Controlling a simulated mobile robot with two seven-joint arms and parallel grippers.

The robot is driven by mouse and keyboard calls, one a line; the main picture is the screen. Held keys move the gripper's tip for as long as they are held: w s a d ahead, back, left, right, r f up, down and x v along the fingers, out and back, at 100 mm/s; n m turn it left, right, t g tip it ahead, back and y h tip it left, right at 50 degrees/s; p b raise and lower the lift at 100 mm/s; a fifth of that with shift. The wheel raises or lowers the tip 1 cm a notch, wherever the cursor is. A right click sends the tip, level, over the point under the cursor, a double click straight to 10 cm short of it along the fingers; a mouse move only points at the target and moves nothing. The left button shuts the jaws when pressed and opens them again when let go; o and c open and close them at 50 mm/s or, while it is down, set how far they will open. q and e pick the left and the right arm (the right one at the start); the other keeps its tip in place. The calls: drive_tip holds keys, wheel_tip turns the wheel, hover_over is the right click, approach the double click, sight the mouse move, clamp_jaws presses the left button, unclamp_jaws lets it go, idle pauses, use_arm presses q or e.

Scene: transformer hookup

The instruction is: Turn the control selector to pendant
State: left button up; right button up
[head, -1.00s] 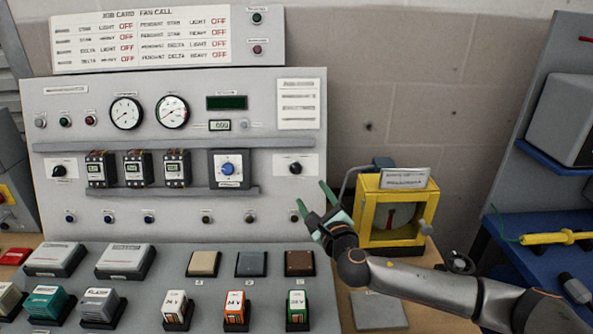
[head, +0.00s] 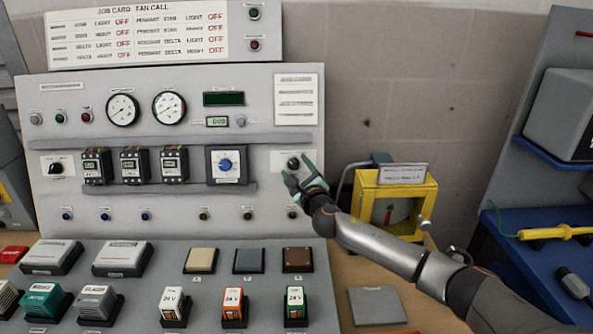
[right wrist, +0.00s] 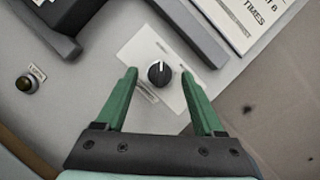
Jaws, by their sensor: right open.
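A black rotary selector knob (head: 293,163) sits on a white label plate at the right side of the grey panel. It also shows in the right wrist view (right wrist: 159,73), with a pale pointer mark toward the top of that picture. My right gripper (head: 298,166) is at this knob, its green fingers apart. In the right wrist view the open fingers (right wrist: 160,75) lie on either side of the knob, with gaps on both sides. The lettering on the plate is too small to read. My left gripper is not in view.
A shelf rail (head: 200,190) with contactors and a blue dial (head: 225,165) lies left of the knob. Another black knob (head: 56,168) is at the panel's far left. A yellow box (head: 395,205) stands right of the panel, behind my right forearm.

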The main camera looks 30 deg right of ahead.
clamp_jaws()
idle(0.6)
